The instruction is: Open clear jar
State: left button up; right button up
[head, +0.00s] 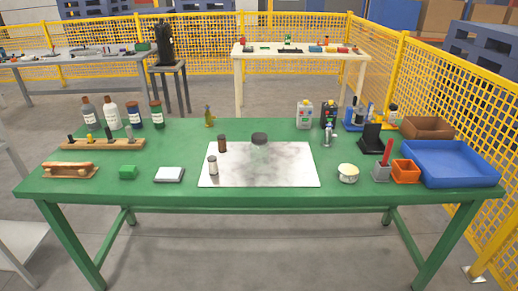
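A clear jar (260,150) with a dark lid (259,137) stands upright on the white, grey-smudged mat (285,178) near the middle of the green table (235,195). The lid sits on top of the jar. The glass is faint against the mat, and I cannot tell what is inside. Neither of my grippers shows in the head view.
A brown bottle (222,144) and a small white-labelled jar (213,166) stand on the mat's left side. A white tub (348,173), an orange bin (405,171) and a blue tray (450,165) are on the right. A wooden rack (102,144) and several bottles stand left.

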aim_at(259, 154)
jog(key=i+l+u, duration=0.1)
jog(key=u, duration=0.3)
jog(key=l+u, duration=0.25)
jog(key=u, duration=0.15)
jog(key=i+l+u, duration=0.1)
jog(key=l+u, duration=0.3)
jog(key=l, duration=1.6)
